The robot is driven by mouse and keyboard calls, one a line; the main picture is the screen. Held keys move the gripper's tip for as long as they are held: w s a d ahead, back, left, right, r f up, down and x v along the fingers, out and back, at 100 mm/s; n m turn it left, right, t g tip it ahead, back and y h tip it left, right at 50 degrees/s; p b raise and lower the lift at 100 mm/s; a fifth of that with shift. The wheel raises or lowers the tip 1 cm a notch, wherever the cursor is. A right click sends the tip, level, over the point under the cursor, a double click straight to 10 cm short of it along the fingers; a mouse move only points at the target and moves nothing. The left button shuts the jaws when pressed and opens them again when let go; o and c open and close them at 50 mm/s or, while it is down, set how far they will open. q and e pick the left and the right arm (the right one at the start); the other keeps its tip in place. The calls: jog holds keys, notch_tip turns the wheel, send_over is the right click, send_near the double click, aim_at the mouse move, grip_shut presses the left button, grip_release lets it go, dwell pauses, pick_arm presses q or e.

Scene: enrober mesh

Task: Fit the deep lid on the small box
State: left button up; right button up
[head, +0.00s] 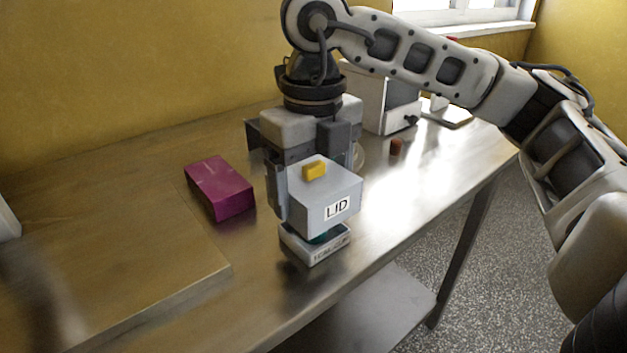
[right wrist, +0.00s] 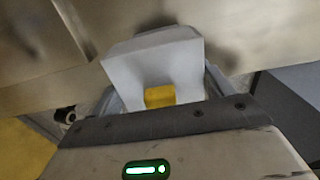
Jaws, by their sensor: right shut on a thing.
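The deep lid (head: 330,205) is a pale grey block marked LID with a yellow knob (head: 314,170) on top. My right gripper (head: 298,182) is shut on it and holds it upright over the small box. The lid also shows in the right wrist view (right wrist: 150,55). The small box (head: 316,248) is a low, pale open box with a printed front label, standing on the metal table. A bit of something teal (head: 326,237) shows between the lid and the box rim, so the lid's walls are still above the rim. Most of the box's inside is hidden. My left gripper is not in view.
A magenta box (head: 220,188) lies to the left on the table (head: 185,265). A pale machine (head: 385,100) and a small brown-red piece (head: 396,147) stand behind to the right. The table's front edge runs close to the small box.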

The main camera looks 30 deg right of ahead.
aim_at(313, 163)
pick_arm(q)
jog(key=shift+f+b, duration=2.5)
pick_arm(e)
jog(key=shift+f, duration=2.85)
jog(key=o, duration=0.9)
notch_tip(313, 163, up, 9)
jog(key=p, duration=0.3)
jog(key=shift+r, duration=0.2)
notch_tip(313, 163, up, 6)
jog(key=p, duration=0.2)
jog(key=shift+f+p, duration=0.1)
jog(key=shift+p, duration=0.2)
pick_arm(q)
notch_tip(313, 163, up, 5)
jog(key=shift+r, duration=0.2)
pick_arm(e)
jog(key=shift+r, duration=0.45)
